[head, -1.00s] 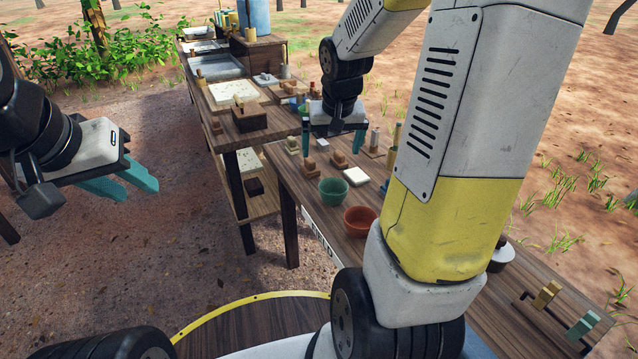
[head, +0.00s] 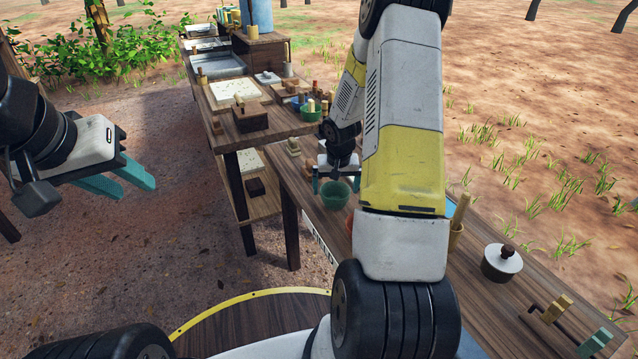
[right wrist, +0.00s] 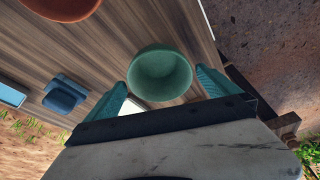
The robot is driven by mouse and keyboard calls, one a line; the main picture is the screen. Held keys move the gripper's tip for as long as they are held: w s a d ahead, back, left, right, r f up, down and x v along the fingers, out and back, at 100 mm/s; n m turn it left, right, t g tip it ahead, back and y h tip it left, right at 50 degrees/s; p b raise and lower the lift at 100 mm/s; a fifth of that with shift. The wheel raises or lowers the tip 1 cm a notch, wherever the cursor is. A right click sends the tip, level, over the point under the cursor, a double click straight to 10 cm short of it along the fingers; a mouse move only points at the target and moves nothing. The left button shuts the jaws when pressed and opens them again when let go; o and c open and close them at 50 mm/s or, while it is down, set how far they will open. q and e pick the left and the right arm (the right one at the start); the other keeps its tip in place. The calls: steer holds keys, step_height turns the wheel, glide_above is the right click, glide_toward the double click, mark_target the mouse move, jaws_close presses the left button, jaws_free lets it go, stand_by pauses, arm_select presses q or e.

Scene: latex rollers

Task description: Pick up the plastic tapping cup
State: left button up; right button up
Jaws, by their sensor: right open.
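A green cup (head: 335,195) stands upright on the near wooden table. It also shows in the right wrist view (right wrist: 160,75), mouth towards the camera. My right gripper (head: 336,183) is open just above and behind the cup, pointing down. In the right wrist view its teal fingers lie on either side of the cup with nothing gripped; whether they touch the rim I cannot tell. My left gripper (head: 138,182) is open and empty over the ground at the left.
An orange bowl (right wrist: 62,6) stands close to the green cup, mostly hidden behind my right arm in the head view. Another green bowl (head: 311,113) sits on the farther table. A lidded pot (head: 502,262) stands at the near table's right.

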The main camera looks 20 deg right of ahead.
steer(key=shift+x, duration=1.1)
steer(key=c, duration=1.3)
